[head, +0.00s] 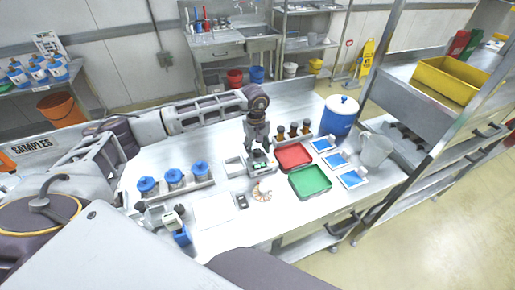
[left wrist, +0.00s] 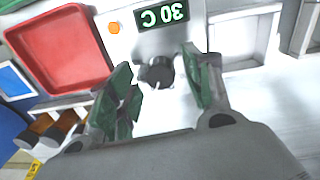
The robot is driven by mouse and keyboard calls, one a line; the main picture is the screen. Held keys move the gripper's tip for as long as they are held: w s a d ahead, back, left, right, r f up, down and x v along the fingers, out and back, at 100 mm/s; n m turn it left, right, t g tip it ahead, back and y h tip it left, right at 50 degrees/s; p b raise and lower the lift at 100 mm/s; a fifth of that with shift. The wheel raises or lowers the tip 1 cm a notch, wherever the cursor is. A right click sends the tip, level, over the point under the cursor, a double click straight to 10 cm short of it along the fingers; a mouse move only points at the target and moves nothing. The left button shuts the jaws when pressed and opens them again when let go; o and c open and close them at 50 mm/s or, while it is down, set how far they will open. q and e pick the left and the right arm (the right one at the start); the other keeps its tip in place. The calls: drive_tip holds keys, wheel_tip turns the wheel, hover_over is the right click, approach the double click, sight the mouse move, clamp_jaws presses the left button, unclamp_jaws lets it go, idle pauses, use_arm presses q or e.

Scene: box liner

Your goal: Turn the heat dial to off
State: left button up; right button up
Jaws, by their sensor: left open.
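The heat dial (left wrist: 157,72) is a dark round knob with a light mark on its lower edge, on the front of a white unit (left wrist: 165,38). A green-lit display (left wrist: 162,16) on the unit reads 30 C, upside down, and an orange light (left wrist: 115,28) is beside it. In the left wrist view my left gripper (left wrist: 165,85) is open, with green-padded fingers on either side of the dial and gaps showing. In the head view my left gripper (head: 258,148) points down over the unit (head: 262,162) and hides its dial.
A red tray (head: 293,156) and a green tray (head: 310,181) lie right of the unit. Brown bottles (head: 293,131) stand behind the red tray. Blue-lidded jars (head: 173,177) stand left. A blue drum (head: 340,115) and a clear jug (head: 375,150) stand at the right.

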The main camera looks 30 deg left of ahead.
use_arm(q)
drive_tip(key=shift+f, duration=0.3)
drive_tip(key=c, duration=1)
